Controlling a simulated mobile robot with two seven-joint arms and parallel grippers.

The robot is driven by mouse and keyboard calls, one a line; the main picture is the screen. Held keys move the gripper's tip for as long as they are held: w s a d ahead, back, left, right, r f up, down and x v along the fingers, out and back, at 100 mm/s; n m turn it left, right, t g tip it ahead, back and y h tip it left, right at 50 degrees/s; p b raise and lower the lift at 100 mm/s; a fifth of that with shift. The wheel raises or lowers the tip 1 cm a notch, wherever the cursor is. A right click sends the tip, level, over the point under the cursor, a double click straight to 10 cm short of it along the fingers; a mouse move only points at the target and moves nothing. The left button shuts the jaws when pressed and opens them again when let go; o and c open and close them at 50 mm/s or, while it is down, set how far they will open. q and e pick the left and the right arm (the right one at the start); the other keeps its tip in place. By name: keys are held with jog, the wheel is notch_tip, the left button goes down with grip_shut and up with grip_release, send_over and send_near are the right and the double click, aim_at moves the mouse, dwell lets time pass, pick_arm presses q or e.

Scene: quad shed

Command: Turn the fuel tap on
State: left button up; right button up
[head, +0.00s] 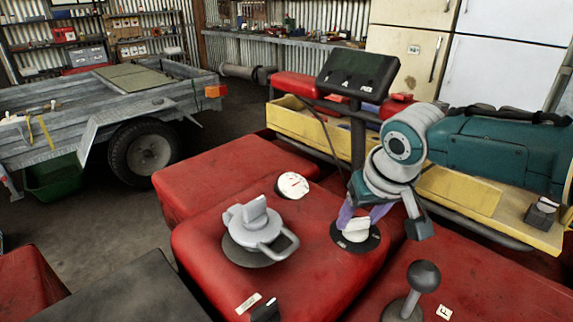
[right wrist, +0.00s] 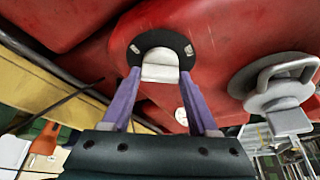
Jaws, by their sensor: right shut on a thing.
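The fuel tap is a white knob (head: 357,229) on a round black plate (head: 372,243), set in the red body of the quad. In the right wrist view the knob (right wrist: 160,70) sits between purple fingertips, with the black plate (right wrist: 163,41) and two small white marks around it. My right gripper (head: 362,213) comes down from the right and is shut on the knob; its purple fingers (right wrist: 155,95) lie along the knob's two sides. The plate's lettering is too small to read. My left gripper is not in view.
A grey cap with a handle (head: 258,225) stands left of the tap, beside a round white gauge (head: 292,186). A black-knobbed lever (head: 423,277) rises at front right. A dark display on a post (head: 357,75) and a yellow rack (head: 310,122) stand behind.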

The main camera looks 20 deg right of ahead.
jog(key=m, duration=0.2)
jog(key=shift+a+m+h+p, duration=0.15)
jog(key=shift+m+h+p, duration=0.15)
jog(key=shift+h, duration=0.1)
jog(key=shift+w+m+g+h, duration=0.1)
jog(key=shift+m+g+h, duration=0.3)
jog(key=shift+m, duration=1)
jog(key=o, duration=1.4)
